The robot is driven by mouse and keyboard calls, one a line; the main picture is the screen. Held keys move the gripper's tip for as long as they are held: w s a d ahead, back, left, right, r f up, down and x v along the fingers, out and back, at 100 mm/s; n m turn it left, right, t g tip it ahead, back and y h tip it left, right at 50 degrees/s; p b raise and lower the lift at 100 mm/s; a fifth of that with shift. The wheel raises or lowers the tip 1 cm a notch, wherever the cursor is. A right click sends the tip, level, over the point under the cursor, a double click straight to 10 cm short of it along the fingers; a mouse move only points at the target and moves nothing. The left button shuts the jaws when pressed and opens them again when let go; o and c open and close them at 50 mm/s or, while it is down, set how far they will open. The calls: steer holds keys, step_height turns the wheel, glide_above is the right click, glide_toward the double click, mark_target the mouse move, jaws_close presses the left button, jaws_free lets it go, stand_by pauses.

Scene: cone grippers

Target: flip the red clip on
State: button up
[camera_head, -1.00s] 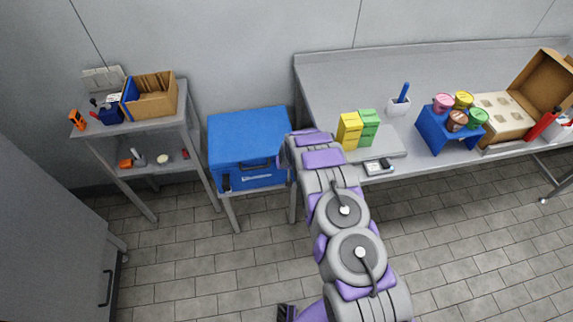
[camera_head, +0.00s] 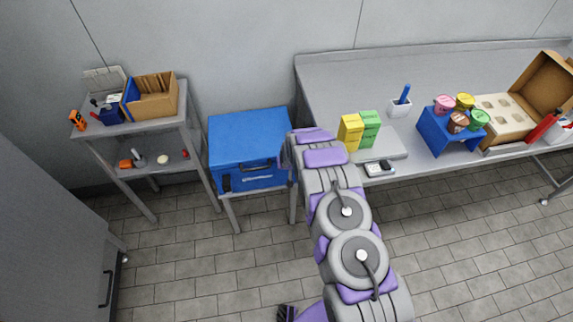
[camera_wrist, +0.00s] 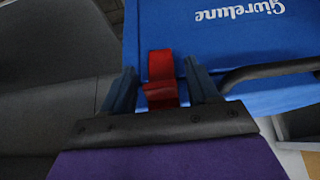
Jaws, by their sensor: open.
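The red clip (camera_wrist: 160,68) shows in the wrist view against the side of the blue box (camera_wrist: 222,50). Its upper part is a flat strip and its lower part sticks out towards me. My gripper (camera_wrist: 160,76) is open, with one dark blue finger on each side of the clip. I cannot tell whether either finger touches it. In the head view the blue box (camera_head: 250,130) stands on a small stand, with its lid down. There my arm covers the box's right edge, and the clip and gripper are hidden.
A dark handle (camera_wrist: 268,70) runs along the box right of my gripper. A grey shelf unit (camera_head: 150,127) with a cardboard box stands left. The long grey table (camera_head: 340,85) at right holds yellow and green cartons (camera_head: 350,131) and a blue cup stand (camera_head: 435,135). The tiled floor is clear.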

steer(key=p+v, duration=1.1)
steer(key=v, duration=0.5)
steer(key=shift+s+a, duration=0.1)
